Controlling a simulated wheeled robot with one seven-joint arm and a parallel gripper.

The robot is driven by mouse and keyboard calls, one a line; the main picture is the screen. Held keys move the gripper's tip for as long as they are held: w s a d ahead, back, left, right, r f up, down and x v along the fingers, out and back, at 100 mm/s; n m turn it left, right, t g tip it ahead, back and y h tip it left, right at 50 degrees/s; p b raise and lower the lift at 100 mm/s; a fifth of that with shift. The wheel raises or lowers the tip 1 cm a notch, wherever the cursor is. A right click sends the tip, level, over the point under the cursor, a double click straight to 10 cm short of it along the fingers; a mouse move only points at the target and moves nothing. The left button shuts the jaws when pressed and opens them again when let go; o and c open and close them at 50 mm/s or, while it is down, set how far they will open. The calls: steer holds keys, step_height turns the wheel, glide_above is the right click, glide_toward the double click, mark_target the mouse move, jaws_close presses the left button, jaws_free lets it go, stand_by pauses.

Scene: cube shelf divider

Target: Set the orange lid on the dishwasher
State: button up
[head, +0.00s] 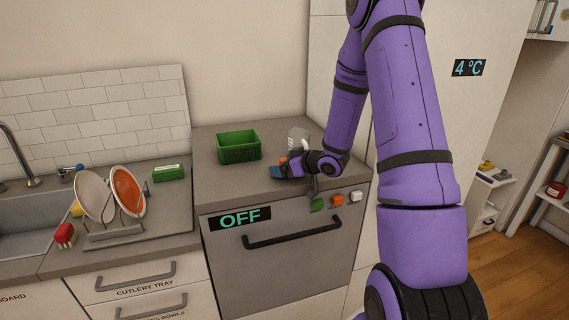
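The dishwasher (225,250) is a grey-fronted unit with an OFF display, a black handle and a grey top. My gripper (287,171) is low over the right part of that top, pointing left. Its fingers are too small and too covered to tell if they are open or shut. A dark blue item (277,172) shows at its tip; I cannot tell whether it is held. A small orange patch (283,160) shows just behind my gripper, mostly hidden; I cannot tell if it is the lid. A round orange disc (128,190) stands tilted in the dish rack (125,235).
A green basket (239,156) stands at the back left of the dishwasher top. A grey object (299,135) is behind my gripper. A white plate (93,195) is in the rack. The front left of the top is clear.

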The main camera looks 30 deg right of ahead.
steer(key=shift+f, duration=0.35)
stand_by(0.4)
steer(key=o, duration=0.9)
steer(key=shift+c, duration=0.2)
steer(key=v, duration=1.1)
